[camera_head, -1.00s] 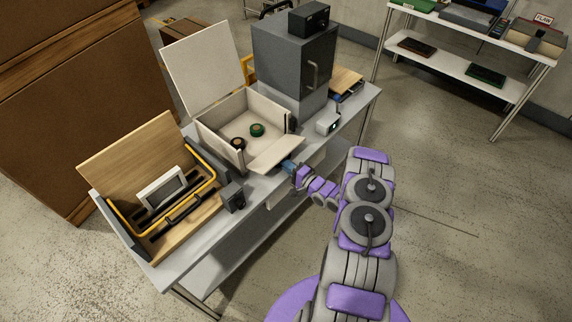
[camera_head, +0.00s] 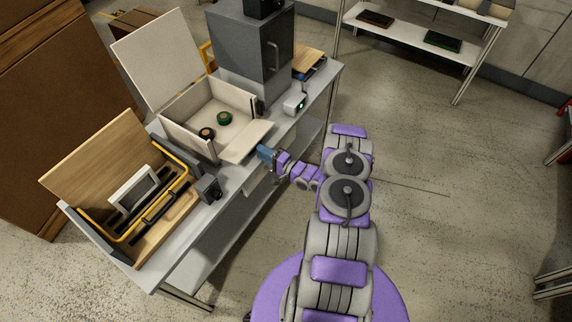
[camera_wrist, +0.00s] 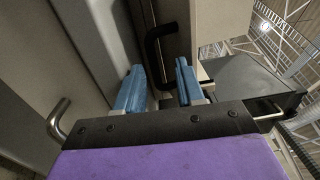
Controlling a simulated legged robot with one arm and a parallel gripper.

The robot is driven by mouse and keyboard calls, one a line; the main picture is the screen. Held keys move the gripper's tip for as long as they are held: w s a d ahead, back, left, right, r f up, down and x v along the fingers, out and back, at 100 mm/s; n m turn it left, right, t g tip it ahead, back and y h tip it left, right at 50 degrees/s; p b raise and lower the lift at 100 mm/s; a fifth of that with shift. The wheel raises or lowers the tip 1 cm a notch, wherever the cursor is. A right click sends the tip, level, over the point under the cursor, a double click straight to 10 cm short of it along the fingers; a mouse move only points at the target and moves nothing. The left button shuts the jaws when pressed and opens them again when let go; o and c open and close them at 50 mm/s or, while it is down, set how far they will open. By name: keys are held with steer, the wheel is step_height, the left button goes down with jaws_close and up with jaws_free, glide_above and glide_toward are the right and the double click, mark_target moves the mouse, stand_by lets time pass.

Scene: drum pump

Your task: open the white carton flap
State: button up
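The white carton (camera_head: 190,150) stands on the bench with its top open. Its large back flap (camera_head: 158,60) stands up, leaning back. A smaller front flap (camera_head: 245,142) lies folded outward, roughly level, towards my arm. My gripper (camera_head: 266,154) is at the right end of this front flap; whether it touches is not clear. In the wrist view, its two blue fingers (camera_wrist: 160,88) are apart with a gap between them and nothing clearly held. Inside the carton are a green roll (camera_head: 224,118) and a dark roll (camera_head: 207,133).
A wooden box with a yellow-framed case (camera_head: 150,200) stands left of the carton on the bench (camera_head: 215,215). A grey cabinet (camera_head: 250,45) stands behind right. A small white device (camera_head: 294,104) sits to the right.

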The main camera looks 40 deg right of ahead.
steer(key=p+v, duration=0.1)
steer(key=v, duration=1.3)
steer(key=shift+w+f, duration=0.1)
steer(key=shift+f, duration=0.05)
